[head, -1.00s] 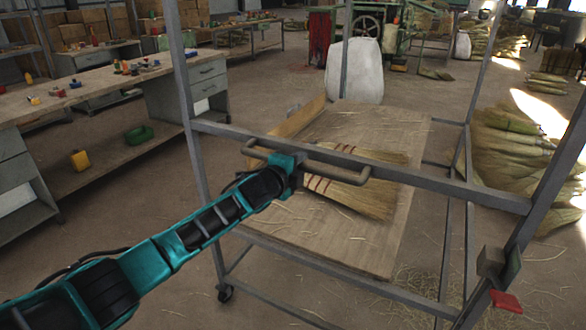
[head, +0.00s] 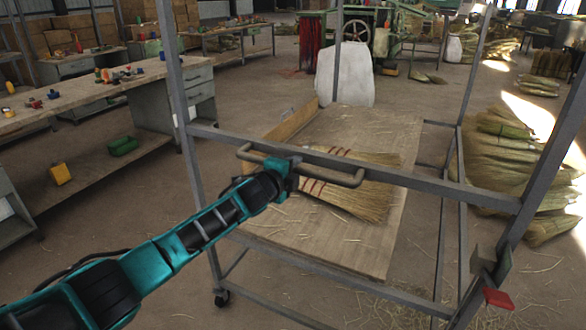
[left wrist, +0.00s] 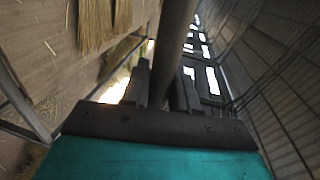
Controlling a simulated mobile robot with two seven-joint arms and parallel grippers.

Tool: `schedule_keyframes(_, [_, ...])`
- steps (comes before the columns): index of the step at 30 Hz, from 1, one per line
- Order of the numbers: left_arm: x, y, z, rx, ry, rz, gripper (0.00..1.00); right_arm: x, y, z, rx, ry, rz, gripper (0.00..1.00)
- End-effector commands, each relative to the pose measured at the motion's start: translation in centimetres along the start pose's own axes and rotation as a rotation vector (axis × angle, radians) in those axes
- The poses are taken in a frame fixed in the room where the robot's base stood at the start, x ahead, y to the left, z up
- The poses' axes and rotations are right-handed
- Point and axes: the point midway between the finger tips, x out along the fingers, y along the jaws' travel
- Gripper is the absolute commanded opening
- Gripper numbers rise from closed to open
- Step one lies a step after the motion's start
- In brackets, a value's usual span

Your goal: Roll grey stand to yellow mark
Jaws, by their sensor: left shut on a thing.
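The grey stand (head: 330,165) is a metal frame on castors with a wooden shelf (head: 290,225). A broom (head: 360,190) with red binding lies on the shelf. My left gripper (head: 290,172) is shut on the handle (head: 345,178) on the stand's near crossbar. In the left wrist view the handle bar (left wrist: 172,50) runs between the two fingers (left wrist: 160,90). A castor (head: 222,298) shows at the lower left of the stand. No yellow floor mark shows. My right gripper is not in view.
A workbench (head: 85,98) with shelves stands to the left. A white sack (head: 345,75) stands behind the stand, with green machinery (head: 385,30) beyond. Broom-straw bundles (head: 500,165) lie to the right. The floor between bench and stand is clear.

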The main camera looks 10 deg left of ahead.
Motion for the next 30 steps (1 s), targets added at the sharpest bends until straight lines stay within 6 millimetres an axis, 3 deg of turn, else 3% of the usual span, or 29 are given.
schedule_keyframes(2, [0.0,-0.3,0.0,0.000,0.001,-0.004,0.00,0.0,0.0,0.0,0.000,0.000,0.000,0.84])
schedule_keyframes(3, [0.0,-0.3,0.0,0.000,0.001,-0.004,0.29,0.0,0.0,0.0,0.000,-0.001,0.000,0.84])
schedule_keyframes(9, [0.0,-0.1,0.0,0.000,0.000,-0.002,0.46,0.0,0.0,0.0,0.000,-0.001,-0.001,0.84])
schedule_keyframes(20, [-0.5,-0.1,0.1,0.000,-0.001,0.000,0.46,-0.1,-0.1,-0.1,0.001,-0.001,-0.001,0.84])
schedule_keyframes(30, [-4.2,-0.1,0.1,-0.001,0.000,0.000,0.46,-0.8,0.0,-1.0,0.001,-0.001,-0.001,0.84])
